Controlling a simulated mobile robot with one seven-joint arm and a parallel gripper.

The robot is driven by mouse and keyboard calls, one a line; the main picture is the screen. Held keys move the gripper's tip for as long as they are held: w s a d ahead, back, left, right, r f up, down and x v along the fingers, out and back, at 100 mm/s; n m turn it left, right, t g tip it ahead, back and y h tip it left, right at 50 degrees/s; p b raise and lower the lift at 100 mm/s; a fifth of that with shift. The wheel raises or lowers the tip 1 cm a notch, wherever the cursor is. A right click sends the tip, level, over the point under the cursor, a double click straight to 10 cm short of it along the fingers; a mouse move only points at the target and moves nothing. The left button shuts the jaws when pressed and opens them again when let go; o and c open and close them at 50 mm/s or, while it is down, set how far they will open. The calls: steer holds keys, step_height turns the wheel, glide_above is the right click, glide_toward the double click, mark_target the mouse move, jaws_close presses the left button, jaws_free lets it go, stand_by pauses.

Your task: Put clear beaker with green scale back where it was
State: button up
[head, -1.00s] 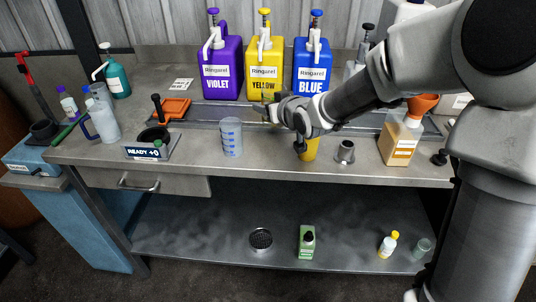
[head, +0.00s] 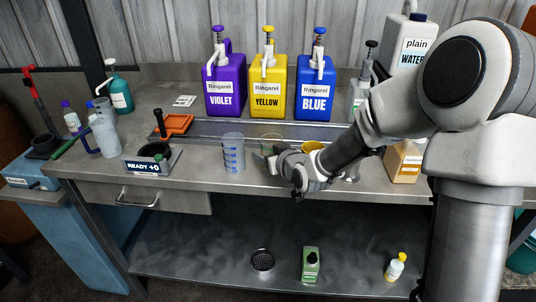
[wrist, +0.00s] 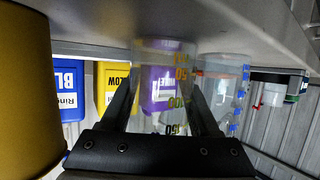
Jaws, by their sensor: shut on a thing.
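My gripper (head: 268,160) is shut on a clear beaker (head: 271,141) with yellowish-green scale marks, low over the worktop, between the clear beaker with blue scale (head: 233,154) and a yellow cup (head: 312,147). In the wrist view, which is upside down, the held beaker (wrist: 165,62) stands between the two fingers and its numbers show. Its base is at or close to the worktop; I cannot tell if it touches. The blue-scale beaker (wrist: 228,88) is close beside it there, and the yellow cup (wrist: 25,90) is near on the other side.
The violet (head: 226,86), yellow (head: 267,87) and blue (head: 314,88) canisters stand behind. A small black device reading READY +0 (head: 152,162) is at left. The lower shelf holds a strainer (head: 262,260), a green bottle (head: 311,264) and a yellow-capped bottle (head: 396,266).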

steer(key=shift+f, duration=0.1)
steer(key=o, duration=1.4)
steer(key=shift+c, duration=0.2)
steer(key=shift+r, duration=0.3)
steer(key=p+v, duration=0.2)
steer(key=v, duration=1)
steer(key=shift+f, duration=0.25)
steer(key=shift+d+p, duration=0.15)
steer(key=shift+p, duration=0.2)
